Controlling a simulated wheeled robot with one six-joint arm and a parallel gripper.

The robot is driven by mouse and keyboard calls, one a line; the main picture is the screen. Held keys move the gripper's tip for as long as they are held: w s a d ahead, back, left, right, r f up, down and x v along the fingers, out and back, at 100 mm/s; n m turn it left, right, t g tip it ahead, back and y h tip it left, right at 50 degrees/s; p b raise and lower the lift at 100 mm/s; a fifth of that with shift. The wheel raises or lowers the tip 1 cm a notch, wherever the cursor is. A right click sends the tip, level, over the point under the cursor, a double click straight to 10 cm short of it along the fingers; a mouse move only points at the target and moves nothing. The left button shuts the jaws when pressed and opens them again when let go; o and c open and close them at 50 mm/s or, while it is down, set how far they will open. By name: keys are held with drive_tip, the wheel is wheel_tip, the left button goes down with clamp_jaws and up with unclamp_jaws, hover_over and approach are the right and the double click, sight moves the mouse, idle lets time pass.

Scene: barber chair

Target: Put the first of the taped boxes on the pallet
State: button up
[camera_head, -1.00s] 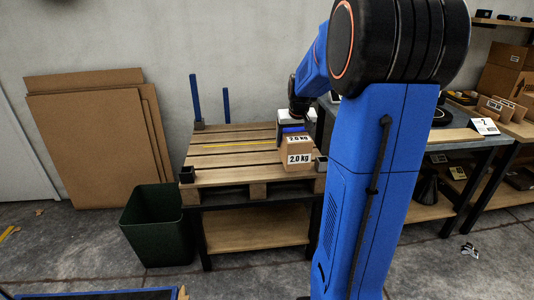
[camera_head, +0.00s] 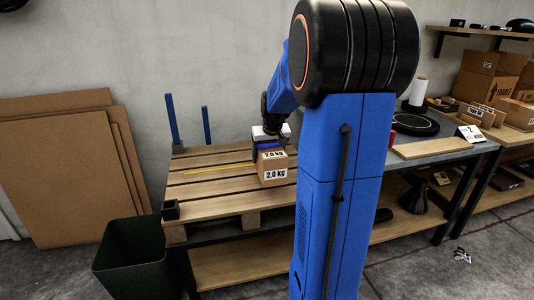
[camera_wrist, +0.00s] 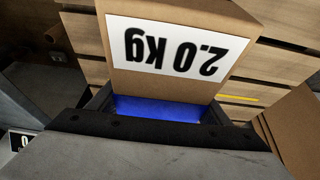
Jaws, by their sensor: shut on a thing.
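My gripper (camera_head: 268,147) is shut on the box from behind and above, partly hidden by the box and my arm. In the wrist view the box (camera_wrist: 215,22) fills the upper middle, its label upside down, with a blue pad against it. The box looks level and over the slats; I cannot tell whether its base touches them. My arm hides the pallet's right end.
Blue posts (camera_head: 172,118) stand at the pallet's back left and a black corner bracket (camera_head: 171,209) at its front left. A yellow line (camera_head: 215,170) crosses the bare left slats. A dark green bin (camera_head: 130,258) stands front left.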

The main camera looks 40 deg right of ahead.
drive_tip(key=shift+f, duration=2.7)
drive_tip(key=shift+f, duration=0.1)
drive_tip(key=o, duration=2.1)
drive_tip(key=shift+f, duration=0.1)
